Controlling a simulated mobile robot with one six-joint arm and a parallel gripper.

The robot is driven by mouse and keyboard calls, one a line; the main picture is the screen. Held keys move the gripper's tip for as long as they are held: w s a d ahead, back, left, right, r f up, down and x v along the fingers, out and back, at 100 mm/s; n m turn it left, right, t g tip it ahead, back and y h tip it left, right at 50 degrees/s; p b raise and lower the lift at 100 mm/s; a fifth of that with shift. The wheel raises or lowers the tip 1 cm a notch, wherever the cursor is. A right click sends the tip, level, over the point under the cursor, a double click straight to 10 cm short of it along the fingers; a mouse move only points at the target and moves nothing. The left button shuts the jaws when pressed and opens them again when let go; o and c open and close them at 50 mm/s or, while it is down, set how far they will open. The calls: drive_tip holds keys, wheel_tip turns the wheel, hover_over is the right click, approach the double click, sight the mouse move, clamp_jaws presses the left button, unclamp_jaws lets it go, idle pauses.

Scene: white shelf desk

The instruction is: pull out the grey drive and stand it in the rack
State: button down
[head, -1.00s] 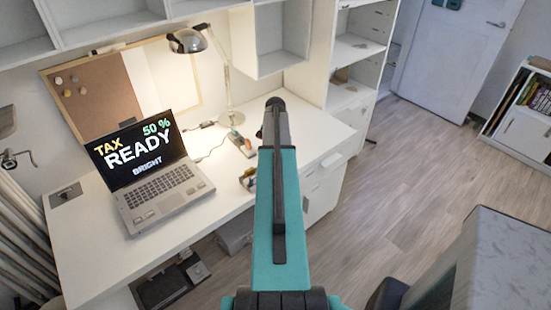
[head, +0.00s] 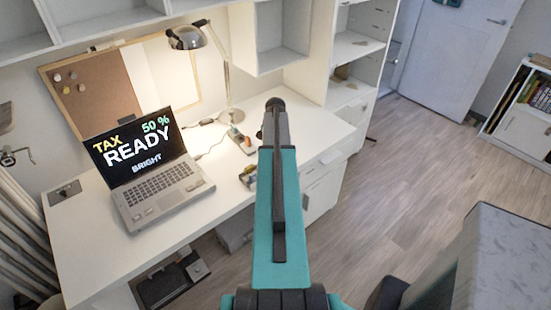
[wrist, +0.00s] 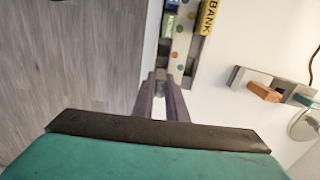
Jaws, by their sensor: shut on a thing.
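My gripper (wrist: 160,78) is at the middle of the wrist view, its two fingers close together on a small grey piece, the grey drive (wrist: 160,75), which is mostly hidden between them. The rack (wrist: 181,48), pale with coloured dots, is right beside and beyond the fingertips. It holds a yellow drive marked BANK (wrist: 207,17) and a green one (wrist: 168,24). I cannot tell whether the grey drive touches the rack. In the head view my arm hides the gripper, and the rack (head: 248,178) shows only partly beside it.
A grey holder (wrist: 240,76) with an orange drive (wrist: 264,92) lies to the right in the wrist view, near the lamp base (wrist: 306,124). The laptop (head: 150,170) stands left on the white desk (head: 85,240). Open floor lies beyond the desk's right edge.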

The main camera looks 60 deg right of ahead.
drive_tip(key=shift+f+b, duration=0.35)
drive_tip(key=shift+f, duration=0.5)
drive_tip(key=c, duration=1.7)
unclamp_jaws()
drive_tip(key=shift+r, duration=0.15)
drive_tip(key=shift+r+b, duration=1.6)
drive_tip(key=shift+r, duration=5.25)
drive_tip(key=shift+s, duration=0.1)
